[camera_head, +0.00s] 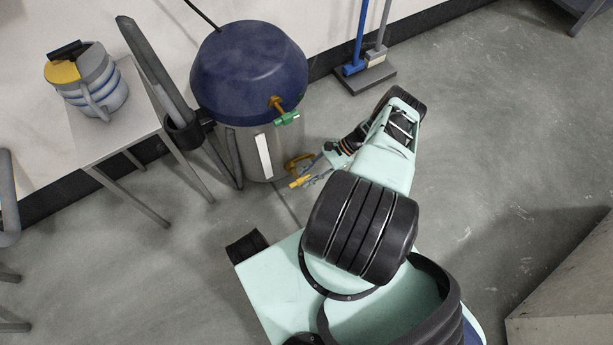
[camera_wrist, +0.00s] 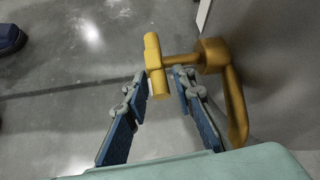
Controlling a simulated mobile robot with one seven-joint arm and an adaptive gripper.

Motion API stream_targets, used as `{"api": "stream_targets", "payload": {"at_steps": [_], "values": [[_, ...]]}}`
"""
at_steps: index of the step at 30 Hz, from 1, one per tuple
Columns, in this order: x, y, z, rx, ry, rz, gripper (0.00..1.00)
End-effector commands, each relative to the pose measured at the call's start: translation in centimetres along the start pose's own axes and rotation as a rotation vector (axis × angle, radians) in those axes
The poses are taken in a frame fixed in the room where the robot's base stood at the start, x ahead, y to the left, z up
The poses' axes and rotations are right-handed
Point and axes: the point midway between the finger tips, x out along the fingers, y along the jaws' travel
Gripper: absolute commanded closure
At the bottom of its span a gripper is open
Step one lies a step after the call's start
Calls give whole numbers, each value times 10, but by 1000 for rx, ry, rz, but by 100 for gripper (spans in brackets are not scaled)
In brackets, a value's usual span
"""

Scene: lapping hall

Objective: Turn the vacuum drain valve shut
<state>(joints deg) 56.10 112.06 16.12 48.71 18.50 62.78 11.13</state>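The vacuum has a blue domed lid (camera_head: 248,68) and a metal drum (camera_head: 228,150). The drain valve low on its side is brass and yellow, with a curved pipe (camera_head: 298,163) and a T-shaped yellow handle (camera_head: 299,182). In the wrist view the yellow handle (camera_wrist: 153,57) stands on a stem from the round valve body (camera_wrist: 211,56). My gripper (camera_wrist: 161,79) is open, with its fingertips on either side of the handle's near end. Gaps show beside the handle; contact is not clear. In the head view my gripper (camera_head: 309,176) is small beside the valve.
A green-handled brass tap (camera_head: 286,117) sits higher on the vacuum. A thick grey hose (camera_head: 158,75) runs down its left side. A small table (camera_head: 92,138) with a striped jug (camera_head: 88,82) stands left. A blue-handled broom (camera_head: 358,40) leans behind.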

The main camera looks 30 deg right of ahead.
Motion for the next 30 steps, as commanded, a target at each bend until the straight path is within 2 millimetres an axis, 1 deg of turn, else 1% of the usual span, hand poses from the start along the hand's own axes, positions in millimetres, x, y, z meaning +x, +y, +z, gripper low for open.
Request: {"api": "stream_targets", "payload": {"at_steps": [9, 13, 17, 24, 27, 30], "values": [[0, 0, 1, 0, -2, 0, 69], [-10, 0, 0, 0, -1, 0, 69], [-32, 0, 0, 0, 1, 0, 69], [-84, 0, 0, 0, 2, -1, 69], [-101, 0, 0, 0, 1, -1, 69], [-112, 0, 0, 0, -1, 0, 69]]}}
